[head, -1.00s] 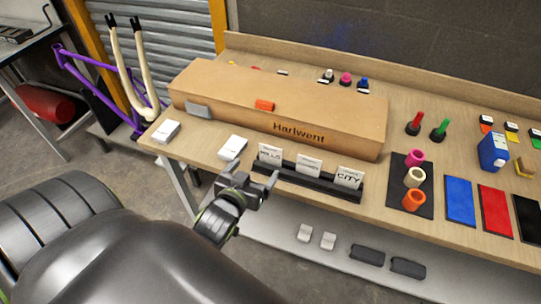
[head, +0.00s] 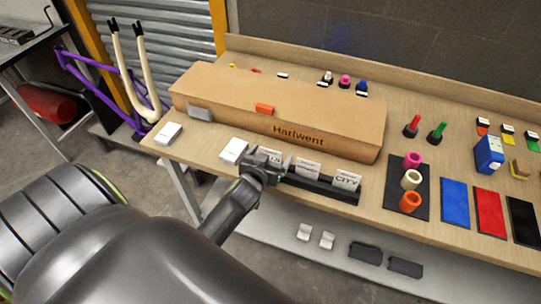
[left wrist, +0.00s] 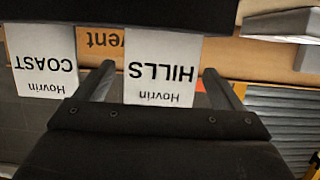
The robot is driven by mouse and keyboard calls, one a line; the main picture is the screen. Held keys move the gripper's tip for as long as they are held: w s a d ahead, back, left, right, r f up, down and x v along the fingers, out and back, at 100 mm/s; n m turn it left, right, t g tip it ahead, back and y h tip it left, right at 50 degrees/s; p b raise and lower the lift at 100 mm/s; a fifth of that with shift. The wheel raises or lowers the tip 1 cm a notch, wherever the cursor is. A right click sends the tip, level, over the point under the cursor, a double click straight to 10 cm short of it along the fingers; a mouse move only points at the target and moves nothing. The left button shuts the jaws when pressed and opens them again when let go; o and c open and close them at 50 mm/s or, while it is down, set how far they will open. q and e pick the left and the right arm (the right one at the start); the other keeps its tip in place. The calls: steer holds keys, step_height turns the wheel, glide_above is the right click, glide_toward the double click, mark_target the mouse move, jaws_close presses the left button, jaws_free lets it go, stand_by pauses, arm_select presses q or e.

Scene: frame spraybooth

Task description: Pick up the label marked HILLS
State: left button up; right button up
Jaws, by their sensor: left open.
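The white HILLS label (left wrist: 163,50) stands upright in the left wrist view, upside down in the picture, between the two fingers of my open left gripper (left wrist: 158,72). There is a gap on each side of it. In the head view the HILLS label (head: 272,154) is the leftmost in a black rack (head: 318,186), partly covered by my left gripper (head: 266,170). The COAST label (head: 307,168) stands in the middle and also shows in the left wrist view (left wrist: 42,62). The CITY label (head: 346,180) is at the right end. My right gripper is out of view.
A long cardboard box (head: 280,110) marked Harlwent lies behind the rack. White card stacks (head: 233,150) lie left of it. A black mat (head: 424,190) with coloured plugs is to the right, then blue (head: 455,203) and red (head: 490,211) pads. A lower shelf runs beneath the bench.

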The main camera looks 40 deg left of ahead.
arm_select(q)
steer(key=shift+x, duration=1.05)
steer(key=shift+c, duration=0.3)
steer(key=c, duration=1)
steer(key=shift+r, duration=0.1)
